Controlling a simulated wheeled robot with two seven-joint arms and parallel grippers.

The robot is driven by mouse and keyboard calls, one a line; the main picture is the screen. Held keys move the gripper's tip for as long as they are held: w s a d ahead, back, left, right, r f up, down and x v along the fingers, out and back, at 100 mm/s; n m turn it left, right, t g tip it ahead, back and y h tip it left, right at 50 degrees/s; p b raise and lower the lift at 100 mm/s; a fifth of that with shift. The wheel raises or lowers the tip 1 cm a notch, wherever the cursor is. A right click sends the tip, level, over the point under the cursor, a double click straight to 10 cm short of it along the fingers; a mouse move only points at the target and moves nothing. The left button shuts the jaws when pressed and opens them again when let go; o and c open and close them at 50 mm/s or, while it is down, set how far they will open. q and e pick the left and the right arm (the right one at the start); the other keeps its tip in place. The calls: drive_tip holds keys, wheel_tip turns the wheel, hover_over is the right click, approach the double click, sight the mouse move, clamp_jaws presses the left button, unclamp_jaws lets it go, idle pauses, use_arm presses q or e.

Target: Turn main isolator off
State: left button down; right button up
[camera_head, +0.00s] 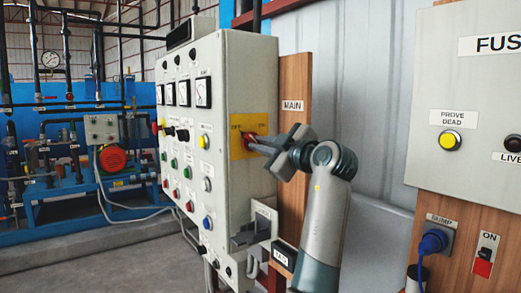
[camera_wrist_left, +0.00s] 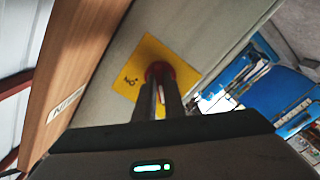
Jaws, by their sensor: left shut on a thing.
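The main isolator is a red rotary handle (camera_wrist_left: 160,69) on a yellow plate (camera_head: 241,138) on the side of the cream control panel, beside the MAIN label (camera_head: 293,106). The plate has markings at its upper corners. My left gripper (camera_head: 255,146) reaches the plate from the right, its fingers shut on the handle. In the left wrist view both fingers (camera_wrist_left: 158,98) point at the handle and hide part of it. The exact angle of the handle is hard to tell. My right gripper is not in view.
The panel front (camera_head: 188,150) carries meters, buttons and knobs. A grey bracket (camera_head: 250,234) juts out below the isolator. A FUSE box (camera_head: 465,100) hangs at the right, above a blue plug (camera_head: 433,241). Blue pump machinery (camera_head: 75,165) stands at the left.

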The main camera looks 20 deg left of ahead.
use_arm(q)
drive_tip(key=shift+f, duration=0.1)
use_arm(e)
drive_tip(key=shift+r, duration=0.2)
use_arm(q)
drive_tip(key=c, duration=1.8)
unclamp_jaws()
drive_tip(key=shift+c, duration=0.2)
